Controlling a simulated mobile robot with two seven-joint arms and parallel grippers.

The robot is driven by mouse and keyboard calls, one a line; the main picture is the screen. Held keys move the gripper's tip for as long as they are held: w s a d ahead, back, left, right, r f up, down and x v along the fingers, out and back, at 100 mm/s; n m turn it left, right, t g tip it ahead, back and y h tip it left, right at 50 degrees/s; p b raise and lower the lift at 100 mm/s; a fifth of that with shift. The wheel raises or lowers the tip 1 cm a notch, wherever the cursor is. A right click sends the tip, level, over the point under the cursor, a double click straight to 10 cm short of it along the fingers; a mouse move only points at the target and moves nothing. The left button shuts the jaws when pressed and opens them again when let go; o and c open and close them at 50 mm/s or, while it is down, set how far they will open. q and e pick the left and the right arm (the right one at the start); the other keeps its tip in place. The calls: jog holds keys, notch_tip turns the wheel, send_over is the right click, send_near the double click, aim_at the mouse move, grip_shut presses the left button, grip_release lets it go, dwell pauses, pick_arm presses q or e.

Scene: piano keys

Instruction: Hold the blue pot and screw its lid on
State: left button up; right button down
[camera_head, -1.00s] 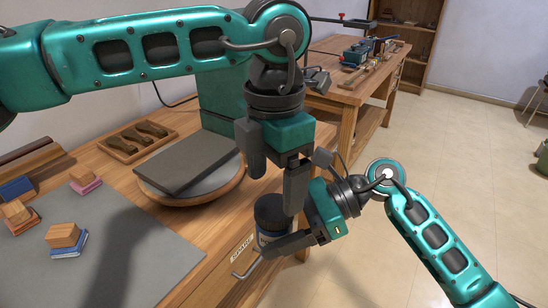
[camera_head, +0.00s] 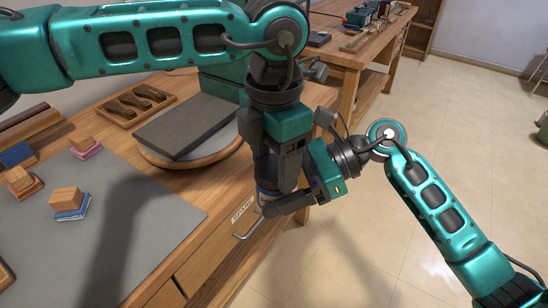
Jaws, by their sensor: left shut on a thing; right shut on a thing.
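The blue pot (camera_head: 262,198) stands off the front edge of the workbench, in front of the drawer, mostly hidden by my grippers. Only a small blue and pale strip of its side shows. My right gripper (camera_head: 270,203) comes in from the right and is shut on the pot, with one dark finger across its near side. My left gripper (camera_head: 274,184) points down from above and is shut around the dark lid at the pot's top. The lid is almost fully covered by the fingers, so its seating and thread cannot be seen.
The workbench has a turntable (camera_head: 212,157) with a dark slab (camera_head: 184,124), a tool tray (camera_head: 136,105) and a grey mat (camera_head: 150,235) with small wooden blocks (camera_head: 68,198). A drawer handle (camera_head: 247,228) juts out near the pot. Open floor lies to the right.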

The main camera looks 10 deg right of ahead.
pick_arm(q)
jog(key=c, duration=0.5)
jog(key=shift+m, duration=1)
jog(key=o, duration=1.2)
jog(key=shift+o, duration=0.2)
jog(key=shift+r, duration=0.1)
notch_tip(320, 180, up, 12)
